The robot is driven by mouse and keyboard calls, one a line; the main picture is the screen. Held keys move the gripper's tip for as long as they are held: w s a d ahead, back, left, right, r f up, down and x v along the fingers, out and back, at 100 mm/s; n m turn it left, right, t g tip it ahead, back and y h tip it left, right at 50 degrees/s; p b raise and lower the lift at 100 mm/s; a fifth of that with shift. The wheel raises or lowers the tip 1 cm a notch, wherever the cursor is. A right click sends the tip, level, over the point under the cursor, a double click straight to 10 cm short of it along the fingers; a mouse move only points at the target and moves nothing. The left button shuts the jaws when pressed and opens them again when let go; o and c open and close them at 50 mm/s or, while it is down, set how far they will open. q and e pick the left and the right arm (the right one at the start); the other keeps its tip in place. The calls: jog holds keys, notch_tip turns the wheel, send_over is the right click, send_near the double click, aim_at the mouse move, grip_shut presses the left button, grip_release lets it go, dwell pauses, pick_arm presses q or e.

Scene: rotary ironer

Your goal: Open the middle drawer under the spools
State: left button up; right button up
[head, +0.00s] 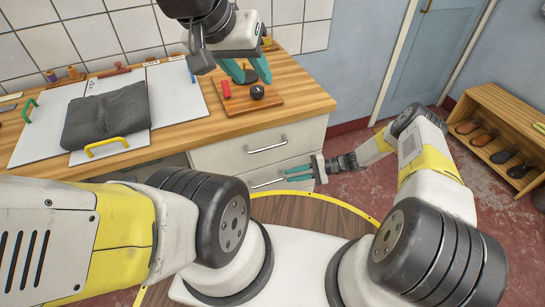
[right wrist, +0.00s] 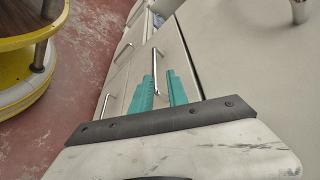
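In the head view, a pale drawer unit under the wooden counter shows an upper drawer (head: 230,157) with a bar handle (head: 267,145). Below it a second drawer's handle (head: 267,183) is partly in view; anything lower is hidden. Both drawers look closed. My right gripper (head: 285,175) is open with teal fingers beside the second handle. In the right wrist view, a bar handle (right wrist: 155,68) stands just past the fingertips, in line with the gap; contact is unclear. My left gripper (head: 250,78) is open and empty above the counter. Small spools (head: 72,72) stand at the counter's back left.
A wooden board (head: 240,104) with a red block and a dark knob lies under my left gripper. A folded dark cloth (head: 105,115) lies on white panels at left. A shoe rack (head: 500,125) stands at right. Red floor (head: 350,190) is free beside the drawers.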

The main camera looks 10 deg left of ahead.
aim_at(275, 181)
jog(key=x, duration=0.6)
jog(key=f+x, duration=0.1)
jog(key=x, duration=0.2)
jog(key=shift+s+f, duration=0.15)
jog(key=shift+s, duration=0.15)
jog(key=shift+c, duration=0.2)
grip_shut()
dwell(1.0)
